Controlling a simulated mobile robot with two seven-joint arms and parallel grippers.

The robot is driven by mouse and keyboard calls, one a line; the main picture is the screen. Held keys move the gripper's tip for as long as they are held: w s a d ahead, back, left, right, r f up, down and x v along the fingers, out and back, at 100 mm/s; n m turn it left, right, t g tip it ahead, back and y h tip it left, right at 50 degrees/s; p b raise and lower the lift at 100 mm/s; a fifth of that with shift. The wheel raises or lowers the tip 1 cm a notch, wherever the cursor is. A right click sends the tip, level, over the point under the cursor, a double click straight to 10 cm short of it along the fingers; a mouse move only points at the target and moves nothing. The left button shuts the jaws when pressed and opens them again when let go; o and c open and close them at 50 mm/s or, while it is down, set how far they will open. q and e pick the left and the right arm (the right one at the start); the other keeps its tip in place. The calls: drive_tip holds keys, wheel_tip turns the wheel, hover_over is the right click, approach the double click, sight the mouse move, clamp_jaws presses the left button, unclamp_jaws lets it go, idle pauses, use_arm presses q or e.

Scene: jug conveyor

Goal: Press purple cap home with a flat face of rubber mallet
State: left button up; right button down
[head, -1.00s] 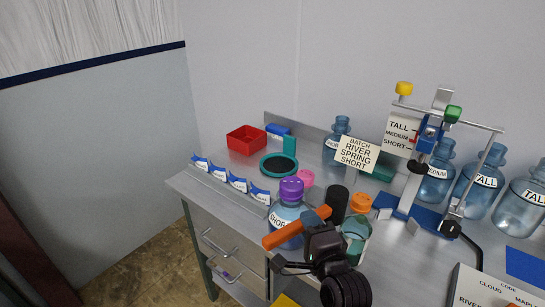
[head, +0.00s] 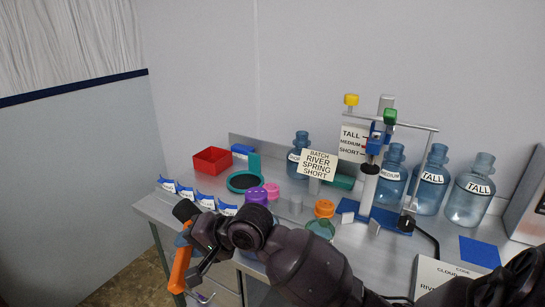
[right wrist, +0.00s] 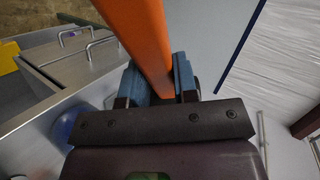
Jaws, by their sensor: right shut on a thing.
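My right gripper (head: 196,252) is shut on the orange handle of the rubber mallet (head: 180,271). The mallet's dark head (head: 185,210) is at the handle's upper end, left of the purple cap and apart from it in the picture. The orange handle also shows between the fingers in the right wrist view (right wrist: 142,38). The purple cap (head: 257,196) shows just above my right arm. The jug below it is hidden by the arm, so I cannot tell how the cap sits. My left gripper is not in view.
A pink ring (head: 271,190) and a green dish (head: 234,188) are close behind the cap. An orange-capped bottle (head: 321,228) stands to its right. A red bin (head: 212,160), small blue-white holders (head: 205,200), the gauge stand and several blue jugs (head: 431,180) occupy the bench.

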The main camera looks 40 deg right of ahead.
drive_tip(key=shift+w+d+r+n+g+h, duration=0.2)
drive_tip(key=shift+d+r+n+g, duration=0.1)
drive_tip(key=shift+n+g, duration=0.25)
drive_tip(key=shift+w+d+r+n+g+h, duration=0.1)
drive_tip(key=shift+w+d+r+n+g, duration=0.15)
drive_tip(key=shift+n+g, duration=0.25)
use_arm(q)
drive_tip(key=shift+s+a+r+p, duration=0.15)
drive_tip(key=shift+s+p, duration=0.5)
drive_tip(key=shift+p, duration=0.2)
use_arm(e)
drive_tip(key=s+d+r+n+g+h, duration=0.1)
drive_tip(key=d+r+n+g+h, duration=0.1)
drive_tip(key=d+r, duration=0.4)
drive_tip(key=s+d+r+n+g+h, duration=0.1)
drive_tip(key=d+r+n+h, duration=0.2)
drive_tip(key=d, duration=1.1)
wheel_tip(320, 180, up, 4)
drive_tip(key=shift+s+g+h, duration=0.15)
drive_tip(key=shift+g+h, duration=0.2)
drive_tip(key=shift+h, duration=0.65)
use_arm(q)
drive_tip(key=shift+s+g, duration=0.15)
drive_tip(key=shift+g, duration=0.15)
use_arm(e)
drive_tip(key=shift+s, duration=0.1)
